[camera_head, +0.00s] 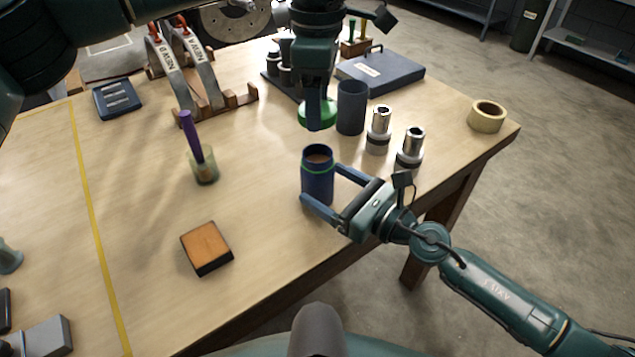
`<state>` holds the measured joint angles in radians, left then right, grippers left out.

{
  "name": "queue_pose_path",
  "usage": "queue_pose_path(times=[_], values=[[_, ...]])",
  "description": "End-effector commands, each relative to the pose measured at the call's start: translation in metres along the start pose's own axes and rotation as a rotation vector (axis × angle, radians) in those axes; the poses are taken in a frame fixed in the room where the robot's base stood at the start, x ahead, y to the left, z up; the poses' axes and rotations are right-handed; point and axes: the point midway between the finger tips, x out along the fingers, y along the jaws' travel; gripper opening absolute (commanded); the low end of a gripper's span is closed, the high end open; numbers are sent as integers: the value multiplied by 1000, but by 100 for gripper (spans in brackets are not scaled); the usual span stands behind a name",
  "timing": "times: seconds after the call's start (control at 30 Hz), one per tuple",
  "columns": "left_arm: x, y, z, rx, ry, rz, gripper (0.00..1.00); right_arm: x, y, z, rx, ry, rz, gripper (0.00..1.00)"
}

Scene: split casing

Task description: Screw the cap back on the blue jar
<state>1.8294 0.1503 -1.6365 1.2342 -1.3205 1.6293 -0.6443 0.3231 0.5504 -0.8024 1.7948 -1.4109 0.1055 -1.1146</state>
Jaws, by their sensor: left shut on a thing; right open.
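The blue jar (317,187) stands upright on the wooden table. Its top is open, with a green ring just below the rim and something brown inside. My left gripper (318,108) points down and is shut on the green cap (330,114). It holds the cap above the table, apart from the jar and behind it in the picture. My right gripper (326,190) comes in from the lower right. Its fingers are open, one on the near side of the jar and one on the far side; I cannot tell whether either touches it.
A dark cylinder (351,108) and two silver-topped fittings (378,132) (410,150) stand right of the cap. A cup with a purple-handled tool (203,170) and an orange-topped block (207,247) are to the left. A tape roll (487,117) lies near the right corner.

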Motion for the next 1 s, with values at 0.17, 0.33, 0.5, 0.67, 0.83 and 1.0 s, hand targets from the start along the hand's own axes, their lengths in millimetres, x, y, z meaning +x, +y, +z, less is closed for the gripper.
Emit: queue_pose_path(times=[0.17, 0.33, 0.5, 0.67, 0.83, 1.0], values=[[0, 0, 0, 0, 0, 0, 30, 30, 0, 1, -2, -2, 0, 80], [0, 0, 0, 0, 0, 0, 30, 45, 0, 0, 0, 0, 1, 80], [0, 0, 0, 0, 0, 0, 30, 50, 0, 0, -1, 0, 0, 80], [0, 0, 0, 0, 0, 0, 30, 49, 0, 0, 0, 0, 0, 80], [0, 0, 0, 0, 0, 0, 30, 49, 0, 0, 0, 0, 0, 71], [0, 0, 0, 0, 0, 0, 30, 49, 0, 0, 0, 0, 0, 57]])
